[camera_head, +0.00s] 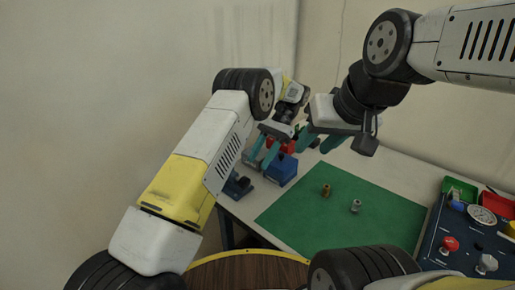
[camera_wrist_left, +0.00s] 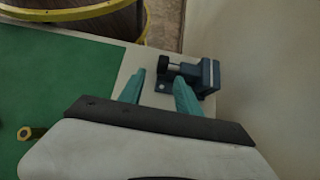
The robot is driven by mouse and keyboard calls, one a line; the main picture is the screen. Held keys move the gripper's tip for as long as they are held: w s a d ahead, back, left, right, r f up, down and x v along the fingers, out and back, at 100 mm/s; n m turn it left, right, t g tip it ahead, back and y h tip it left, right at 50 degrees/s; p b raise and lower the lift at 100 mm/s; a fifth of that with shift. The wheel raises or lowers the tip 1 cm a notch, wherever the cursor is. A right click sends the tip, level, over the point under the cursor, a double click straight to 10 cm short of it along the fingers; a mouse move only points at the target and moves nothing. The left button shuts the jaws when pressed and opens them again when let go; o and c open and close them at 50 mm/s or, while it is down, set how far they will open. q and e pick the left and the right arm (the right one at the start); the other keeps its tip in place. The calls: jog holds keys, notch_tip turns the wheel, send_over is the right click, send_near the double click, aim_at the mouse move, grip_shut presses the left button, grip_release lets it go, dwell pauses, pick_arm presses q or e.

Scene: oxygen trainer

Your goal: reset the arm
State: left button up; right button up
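My left gripper (camera_head: 262,153) is in the left part of the head view, above the back left of the table near a blue box. Its teal fingers are apart with nothing between them. The left wrist view also shows this gripper (camera_wrist_left: 160,95) open, above the bare table edge beside a dark blue vise (camera_wrist_left: 203,76). My right gripper (camera_head: 320,142) is just to the right of the left one, raised over the table's back edge. Its teal fingers are apart and I see nothing between them. The two grippers are close together in the head view.
A blue box (camera_head: 284,170) stands by the vise (camera_head: 237,186), with red behind it. A brass fitting (camera_head: 326,190) and a silver fitting (camera_head: 356,206) stand on the green mat (camera_head: 310,225). A panel (camera_head: 440,242) with knobs, gauge and bins is at right.

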pick_arm(q)
jog(key=s+a+r+n+t+h, duration=0.25)
jog(key=a+r, duration=0.35)
jog(key=r, duration=0.3)
jog(key=s+a+r+n+t+h, duration=0.1)
jog(key=s+a+r+t+h, duration=0.2)
jog(key=a+r, duration=0.4)
jog(key=s+a+r+n+t+h, duration=0.1)
jog(key=s+a+r+n+t, duration=0.1)
jog(key=s, duration=0.7)
jog(key=s+a+r+n+t+h, duration=0.1)
jog(key=s+a+n+t+h, duration=0.1)
jog(key=s, duration=0.6)
jog(key=a+n+t, duration=0.1)
jog(key=a+t, duration=0.1)
jog(key=t, duration=0.1)
jog(key=shift+s+a+r, duration=0.15)
jog(key=shift+s+r, duration=0.2)
jog(key=shift+s, duration=0.05)
jog(key=shift+s+t+h, duration=0.1)
jog(key=shift+t+h, duration=0.15)
